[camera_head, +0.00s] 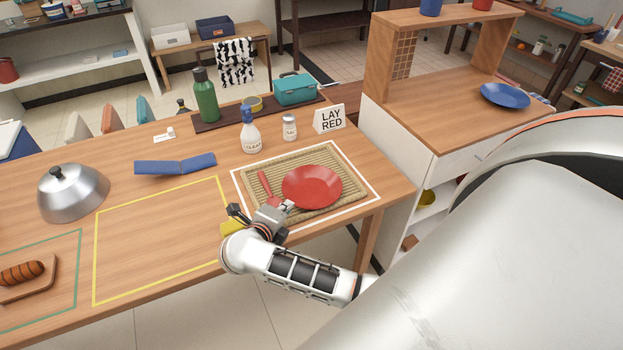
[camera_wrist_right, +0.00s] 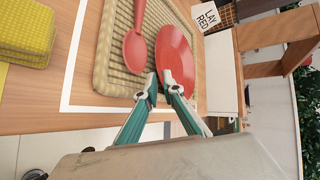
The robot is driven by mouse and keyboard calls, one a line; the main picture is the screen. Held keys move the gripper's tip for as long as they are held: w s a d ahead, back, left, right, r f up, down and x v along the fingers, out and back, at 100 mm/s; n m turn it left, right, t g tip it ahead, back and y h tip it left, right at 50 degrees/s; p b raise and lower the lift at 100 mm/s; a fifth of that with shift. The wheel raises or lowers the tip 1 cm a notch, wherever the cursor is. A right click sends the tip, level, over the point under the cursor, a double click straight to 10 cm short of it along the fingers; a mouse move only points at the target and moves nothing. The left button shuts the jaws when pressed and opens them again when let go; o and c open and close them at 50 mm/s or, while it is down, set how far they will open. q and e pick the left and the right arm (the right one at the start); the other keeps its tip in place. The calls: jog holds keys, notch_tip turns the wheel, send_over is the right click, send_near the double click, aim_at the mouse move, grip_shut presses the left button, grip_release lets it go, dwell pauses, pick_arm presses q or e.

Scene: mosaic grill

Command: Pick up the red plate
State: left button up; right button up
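The red plate (camera_head: 312,186) lies on a woven mat (camera_head: 345,205) at the right end of the wooden table. It also shows in the right wrist view (camera_wrist_right: 176,50). My right gripper (camera_head: 287,207) is at the plate's near-left rim. In the right wrist view, its two fingertips (camera_wrist_right: 160,79) are close together with a narrow gap, one overlapping the rim. I cannot tell whether they press on it. The plate appears flat on the mat. My left gripper is in neither view.
A red spoon (camera_head: 265,185) lies left of the plate, close to my right gripper. A spray bottle (camera_head: 250,132), a shaker (camera_head: 289,127) and a "LAY RED" sign (camera_head: 330,119) stand behind. The yellow-outlined area is mostly clear.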

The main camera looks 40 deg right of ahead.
jog(key=x, duration=0.5)
jog(key=shift+w+d+f, duration=0.1)
jog(key=shift+w, duration=0.1)
grip_shut()
